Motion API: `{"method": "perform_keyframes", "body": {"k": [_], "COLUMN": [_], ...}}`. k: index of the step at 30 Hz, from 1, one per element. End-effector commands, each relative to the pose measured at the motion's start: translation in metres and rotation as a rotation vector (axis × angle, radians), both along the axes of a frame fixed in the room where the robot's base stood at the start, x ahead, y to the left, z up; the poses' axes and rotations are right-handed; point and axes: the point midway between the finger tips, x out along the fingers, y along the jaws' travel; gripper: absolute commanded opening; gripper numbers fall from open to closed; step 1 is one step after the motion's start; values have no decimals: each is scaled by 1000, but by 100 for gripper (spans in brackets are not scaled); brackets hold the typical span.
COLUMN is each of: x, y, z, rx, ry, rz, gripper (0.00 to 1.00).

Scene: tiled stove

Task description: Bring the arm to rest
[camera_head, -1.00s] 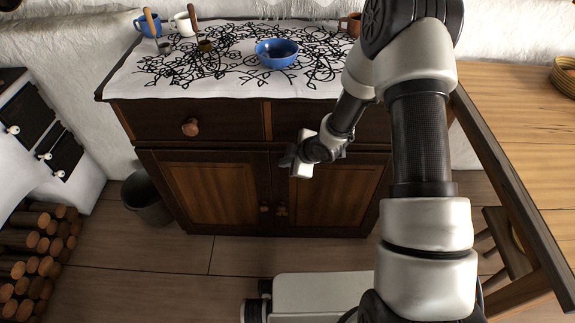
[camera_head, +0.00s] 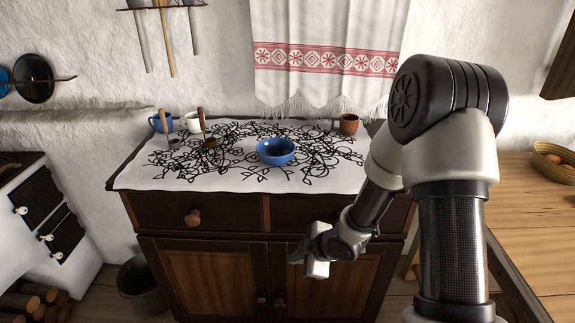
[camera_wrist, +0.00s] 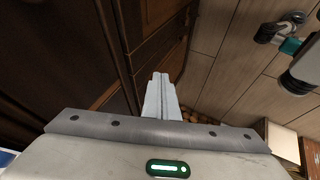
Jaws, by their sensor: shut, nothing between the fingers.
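My gripper (camera_head: 297,257) hangs in front of the dark wooden cabinet (camera_head: 215,273), below the level of its top and near its right drawer and doors. Its fingers point to the left in the head view. In the wrist view my gripper (camera_wrist: 160,80) shows its fingers together with nothing between them. The arm comes down from the right of the head view, bent at the elbow. I cannot tell the exact gap between the fingers and the cabinet front; they look apart.
On the cabinet's patterned cloth stand a blue bowl (camera_head: 276,151), a blue mug (camera_head: 160,121), a white mug (camera_head: 194,122) and a brown mug (camera_head: 346,123). A wooden table (camera_head: 535,215) with a basket (camera_head: 555,160) is at right. A bucket (camera_head: 140,287) stands on the floor at left.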

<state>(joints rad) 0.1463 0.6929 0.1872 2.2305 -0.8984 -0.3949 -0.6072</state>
Motion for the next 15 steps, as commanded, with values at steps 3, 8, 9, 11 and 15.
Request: {"method": "perform_keyframes", "body": {"k": [3, 8, 9, 11, 15], "x": [6, 16, 14, 9, -22], "y": [-10, -52, -65, -84, -117], "z": [14, 75, 96, 127, 194], "rx": [-23, -100, -116, -131, -112], "ry": [-5, -15, -14, -13, 3], "rz": [-40, -240, -314, -429, -697], "gripper": [0, 0, 0, 0, 0]}}
